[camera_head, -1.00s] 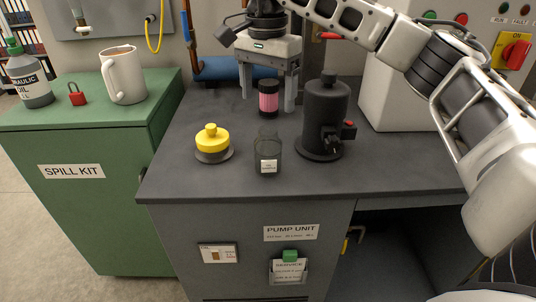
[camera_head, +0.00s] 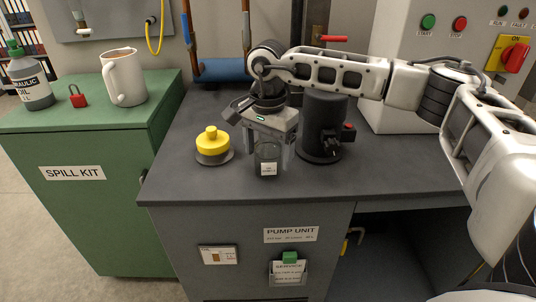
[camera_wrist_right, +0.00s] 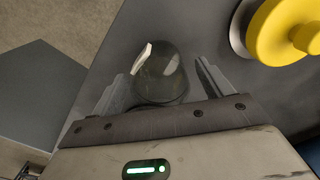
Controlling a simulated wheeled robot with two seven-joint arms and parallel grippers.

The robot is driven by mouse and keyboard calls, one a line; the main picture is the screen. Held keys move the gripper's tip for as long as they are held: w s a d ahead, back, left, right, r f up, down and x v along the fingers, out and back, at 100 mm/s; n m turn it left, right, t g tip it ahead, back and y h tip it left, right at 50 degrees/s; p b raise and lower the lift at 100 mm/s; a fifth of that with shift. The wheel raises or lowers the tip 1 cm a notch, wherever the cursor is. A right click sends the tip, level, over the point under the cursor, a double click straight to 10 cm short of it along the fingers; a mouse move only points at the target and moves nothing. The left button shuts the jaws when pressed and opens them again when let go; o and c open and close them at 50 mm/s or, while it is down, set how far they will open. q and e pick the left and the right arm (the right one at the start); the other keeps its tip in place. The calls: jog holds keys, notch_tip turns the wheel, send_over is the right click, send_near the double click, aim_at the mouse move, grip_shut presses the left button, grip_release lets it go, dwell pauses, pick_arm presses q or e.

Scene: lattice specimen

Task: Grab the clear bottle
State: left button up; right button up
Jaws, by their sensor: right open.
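The clear bottle (camera_head: 267,158) stands upright on the dark top of the pump unit, with a small white label low on its front. My right gripper (camera_head: 270,150) is over it, pointing down, with one finger at each side of the bottle. In the right wrist view the bottle (camera_wrist_right: 160,72) sits between the two open fingers of the gripper (camera_wrist_right: 161,85), with gaps visible at both sides. My left gripper is not in view.
A yellow-topped knob (camera_head: 212,142) stands close to the left of the bottle. A black cylindrical pump (camera_head: 322,125) with a red-tipped valve stands close to the right. The unit's front edge is bare. A green cabinet (camera_head: 90,215) carries a white jug (camera_head: 123,78).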

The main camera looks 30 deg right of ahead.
jog(key=c, duration=1.1)
jog(key=shift+o, duration=0.2)
jog(key=shift+r, duration=0.15)
